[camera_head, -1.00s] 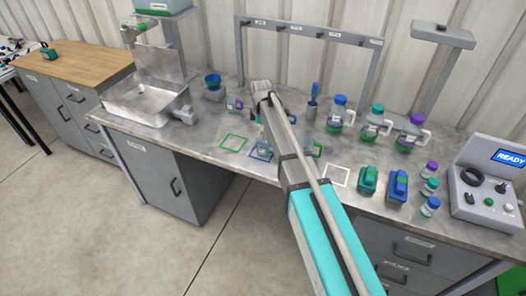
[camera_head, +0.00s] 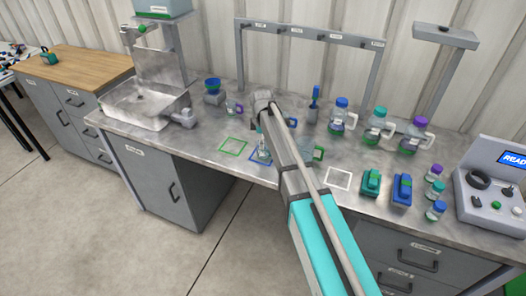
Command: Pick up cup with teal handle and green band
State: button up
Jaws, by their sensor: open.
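A cup with what looks like a teal handle and green band (camera_head: 318,154) stands on the steel bench, just right of my arm. A clear vessel (camera_head: 264,157) stands at the blue square outline, below the end of my arm. Its details are too small to tell. My gripper (camera_head: 261,136) points down close above this vessel, left of the teal-handled cup. It is open, and its fingers are small and partly hidden. I cannot tell whether they touch or surround the vessel.
A purple-handled cup (camera_head: 234,107) stands farther back. Green (camera_head: 371,183) and blue (camera_head: 402,189) devices and small jars (camera_head: 433,191) sit at right. Green (camera_head: 233,146) and white (camera_head: 338,179) outlines are empty.

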jog(key=shift+f+b, duration=2.55)
jog(key=shift+f, duration=0.05)
jog(key=c, duration=0.8)
